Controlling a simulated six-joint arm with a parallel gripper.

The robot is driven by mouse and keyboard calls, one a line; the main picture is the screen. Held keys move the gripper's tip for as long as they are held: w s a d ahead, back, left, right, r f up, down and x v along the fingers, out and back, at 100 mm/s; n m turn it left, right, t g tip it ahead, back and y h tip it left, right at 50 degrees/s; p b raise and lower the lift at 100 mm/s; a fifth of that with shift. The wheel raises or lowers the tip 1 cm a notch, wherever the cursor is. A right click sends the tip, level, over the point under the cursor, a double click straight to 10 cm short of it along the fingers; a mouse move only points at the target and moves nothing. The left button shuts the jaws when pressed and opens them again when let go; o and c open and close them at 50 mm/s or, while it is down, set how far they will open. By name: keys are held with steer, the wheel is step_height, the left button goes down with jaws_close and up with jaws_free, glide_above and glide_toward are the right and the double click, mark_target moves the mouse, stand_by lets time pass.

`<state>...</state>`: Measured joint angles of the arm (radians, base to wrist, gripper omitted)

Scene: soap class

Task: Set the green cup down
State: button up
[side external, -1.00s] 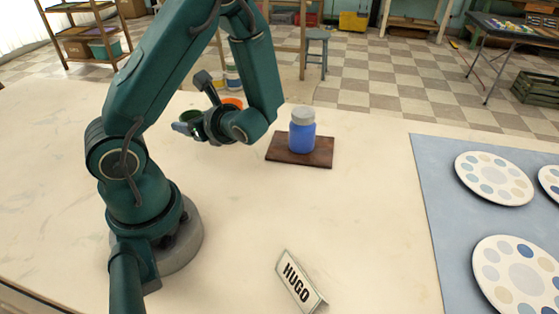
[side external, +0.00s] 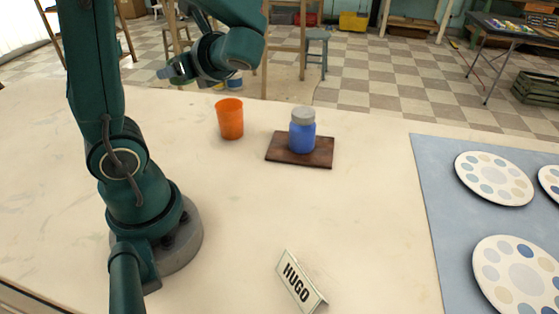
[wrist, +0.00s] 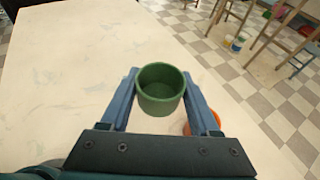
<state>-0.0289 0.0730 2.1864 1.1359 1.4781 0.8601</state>
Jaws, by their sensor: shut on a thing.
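The green cup (wrist: 161,90) is between the two blue fingers of my gripper (wrist: 160,88) in the wrist view, upright with its empty inside showing. My gripper is shut on it. In the side view my gripper (side external: 166,73) is raised above the far left part of the white table (side external: 235,235), and the cup is hidden there behind my wrist. An orange cup (side external: 230,119) stands upright on the table, lower than and right of my gripper; part of it (wrist: 214,121) shows beside the right finger in the wrist view.
A blue jar with a grey lid (side external: 302,131) stands on a dark wooden board (side external: 279,153). A HUGO name card (side external: 299,282) is near the front. A blue mat (side external: 440,190) with paint palettes (side external: 494,178) lies at the right.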

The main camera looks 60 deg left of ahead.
steer(key=shift+s+d+r, duration=0.1)
steer(key=shift+r, duration=0.55)
steer(key=shift+s+d+r, duration=0.1)
steer(key=shift+r, duration=0.55)
steer(key=shift+s+d+f+n+g, duration=0.2)
steer(key=shift+f+n+g, duration=0.15)
steer(key=shift+g, duration=0.25)
steer(key=s+d+f+n+g+h, duration=0.4)
steer(key=d+f+n+g+h, duration=0.3)
steer(key=d+n+g, duration=0.15)
steer(key=w+d+n+h, duration=0.4)
steer(key=d+n+h, duration=0.5)
steer(key=n+h, duration=0.25)
steer(key=w+d+r+n+t+h, duration=0.1)
steer(key=w+r+n+t+h, duration=0.3)
steer(key=w+n+t, duration=0.45)
steer(key=w+d+r+n+t+h, duration=0.1)
steer(key=w+r+n+t+h, duration=0.25)
steer(key=w+n+t, duration=0.45)
glide_above(349, 222)
steer(key=shift+t, duration=0.4)
step_height(349, 222, down, 17)
steer(key=shift+f, duration=2.15)
